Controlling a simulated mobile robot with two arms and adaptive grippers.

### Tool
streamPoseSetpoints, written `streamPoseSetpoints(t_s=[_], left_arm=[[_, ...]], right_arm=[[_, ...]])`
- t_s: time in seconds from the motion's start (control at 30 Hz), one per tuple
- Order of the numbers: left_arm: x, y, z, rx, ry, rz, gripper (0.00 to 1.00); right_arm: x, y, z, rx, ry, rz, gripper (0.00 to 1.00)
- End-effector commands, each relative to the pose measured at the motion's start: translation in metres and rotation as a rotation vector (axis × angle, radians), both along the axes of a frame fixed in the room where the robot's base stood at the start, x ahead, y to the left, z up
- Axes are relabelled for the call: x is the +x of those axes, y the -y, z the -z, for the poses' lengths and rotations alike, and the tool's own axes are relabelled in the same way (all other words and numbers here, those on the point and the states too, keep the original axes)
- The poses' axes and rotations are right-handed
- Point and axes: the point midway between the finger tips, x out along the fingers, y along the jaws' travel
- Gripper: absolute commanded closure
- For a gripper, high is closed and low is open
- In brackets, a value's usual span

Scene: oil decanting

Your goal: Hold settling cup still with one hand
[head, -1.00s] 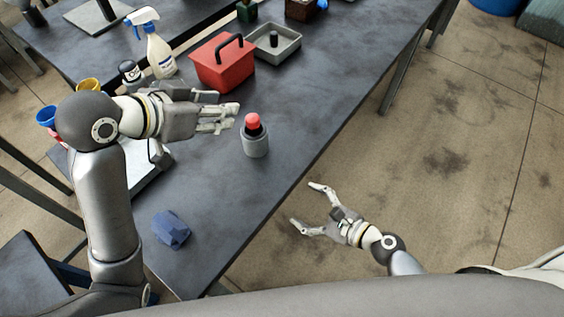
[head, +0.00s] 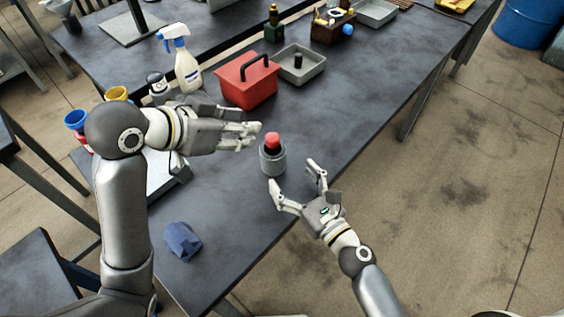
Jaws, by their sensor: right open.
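A grey cup (head: 272,163) stands upright on the dark table near its right edge. A red-topped dark piece (head: 272,141) sticks up out of it. My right gripper (head: 293,174) is open and empty. Its fingers point toward the cup from the lower right, with one fingertip just below the cup in the picture and the other to its right. I cannot tell whether they touch it. My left gripper (head: 256,135) is just left of the cup, fingers pointing at it, apparently holding nothing. Its fingers are seen edge-on, so its opening is unclear.
A red box (head: 246,88) with a black handle and a grey tray (head: 301,66) stand behind the cup. A spray bottle (head: 186,70) stands behind my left arm. A crumpled blue cloth (head: 182,241) lies at the near end.

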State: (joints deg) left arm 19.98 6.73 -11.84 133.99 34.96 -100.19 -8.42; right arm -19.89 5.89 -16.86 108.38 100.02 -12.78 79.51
Motion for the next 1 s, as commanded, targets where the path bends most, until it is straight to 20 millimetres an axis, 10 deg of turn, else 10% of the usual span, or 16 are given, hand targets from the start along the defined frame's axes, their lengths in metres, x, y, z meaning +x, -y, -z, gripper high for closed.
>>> streamPoseSetpoints(t_s=[0.5,1.0], left_arm=[[0.000,0.000,0.000,0.000,0.000,0.000,0.64],[0.000,0.000,0.000,0.000,0.000,0.000,0.64]], right_arm=[[0.067,-0.039,0.000,-0.003,0.003,-0.001,0.19],[0.078,-0.046,0.000,-0.002,0.000,-0.001,0.19]])
